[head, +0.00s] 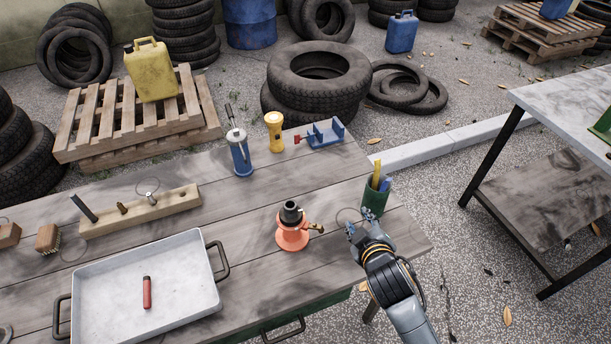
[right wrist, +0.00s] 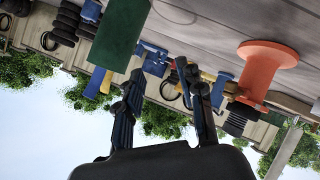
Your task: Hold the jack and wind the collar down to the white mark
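The jack (head: 291,238) stands upright on the wooden table, with an orange-red flared body and a dark top (head: 291,211). A brass-coloured piece (head: 317,228) sticks out from its right side; I cannot tell which part is the collar. I cannot make out the white mark. My right gripper (head: 360,222) is open and empty, to the right of the jack and apart from it. In the right wrist view, which is upside down, its two fingers (right wrist: 164,72) are spread, and the jack (right wrist: 268,62) shows at the right. My left gripper is not in view.
A green cup (head: 374,202) with pens stands close behind my right gripper. A blue-and-silver pump (head: 240,155), a yellow lamp (head: 274,132) and a blue vise (head: 325,134) stand farther back. A metal tray (head: 195,285) and a wooden block (head: 145,213) lie left of the jack.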

